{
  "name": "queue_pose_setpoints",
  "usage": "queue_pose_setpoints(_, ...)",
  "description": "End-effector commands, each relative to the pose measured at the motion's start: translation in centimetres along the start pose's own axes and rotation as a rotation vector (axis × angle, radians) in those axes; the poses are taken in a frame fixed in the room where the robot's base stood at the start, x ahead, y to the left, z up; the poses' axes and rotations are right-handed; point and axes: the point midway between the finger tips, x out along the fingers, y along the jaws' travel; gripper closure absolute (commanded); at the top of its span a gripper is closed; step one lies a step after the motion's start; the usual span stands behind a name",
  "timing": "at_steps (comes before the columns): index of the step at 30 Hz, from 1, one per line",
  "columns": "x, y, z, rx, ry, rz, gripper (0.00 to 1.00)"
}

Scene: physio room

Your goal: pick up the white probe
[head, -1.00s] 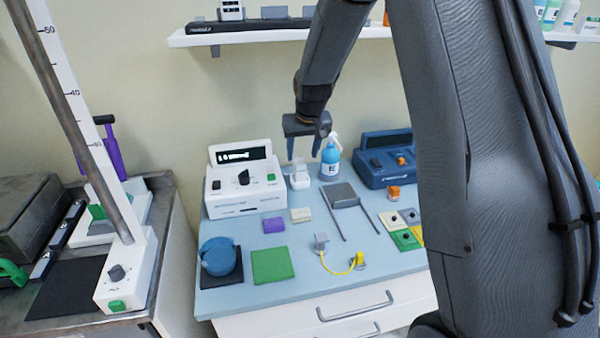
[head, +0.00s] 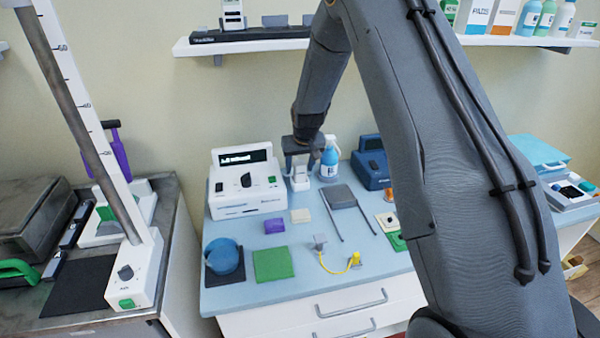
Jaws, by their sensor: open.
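The white probe (head: 300,182) stands at the back of the light blue tabletop (head: 300,268), between the white console and the blue-and-white bottle. My gripper (head: 301,172) is open and directly above it, pointing down. Its two fingers reach down around the upper part of the probe, one on each side in this view. I cannot tell whether either finger touches it. The probe's top is partly hidden by my gripper.
The white console (head: 246,181) stands close on the left. The bottle (head: 329,160) is close on the right, with a blue device (head: 372,163) beyond it. A grey pad with two rods (head: 339,196) lies in front. A shelf (head: 250,46) hangs above.

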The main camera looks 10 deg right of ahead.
Motion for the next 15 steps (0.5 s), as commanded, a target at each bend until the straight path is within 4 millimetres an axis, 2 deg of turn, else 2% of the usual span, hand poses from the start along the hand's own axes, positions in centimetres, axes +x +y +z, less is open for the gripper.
queue_pose_setpoints(6,0.07,-0.01,0.02,0.000,0.000,0.000,0.48)
queue_pose_setpoints(15,0.03,0.00,-0.01,0.000,0.000,0.000,0.97)
